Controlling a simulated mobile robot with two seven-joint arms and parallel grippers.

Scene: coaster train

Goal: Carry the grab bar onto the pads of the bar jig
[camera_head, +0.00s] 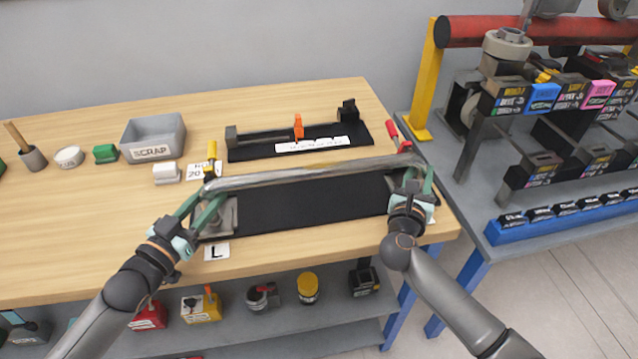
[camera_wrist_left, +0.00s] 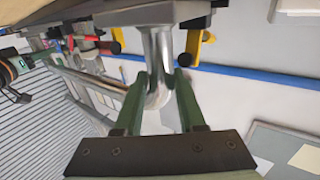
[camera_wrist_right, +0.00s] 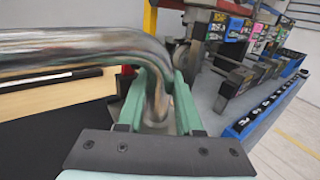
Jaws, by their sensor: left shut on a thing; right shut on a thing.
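The grab bar (camera_head: 310,174) is a shiny metal tube with bent ends. My left gripper (camera_head: 208,194) is shut on its left end and my right gripper (camera_head: 413,178) on its right end. The left wrist view shows one bar end (camera_wrist_left: 157,58) between the green fingers; the right wrist view shows the other bend (camera_wrist_right: 153,75). The bar jig (camera_head: 310,206) is a black plate with a grey pad (camera_head: 224,222) at its left, a yellow-handled clamp (camera_head: 211,152) and a red-handled clamp (camera_head: 393,134). The bar spans the plate's back edge; contact with the pads cannot be told. The right pad is largely hidden.
Behind the jig stands a black fixture (camera_head: 248,152) with an orange slider (camera_head: 298,126). A grey scrap bin (camera_head: 153,138) and small containers are at the left. A rack (camera_head: 545,160) with labelled bins stands right. The front left table is mostly clear.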

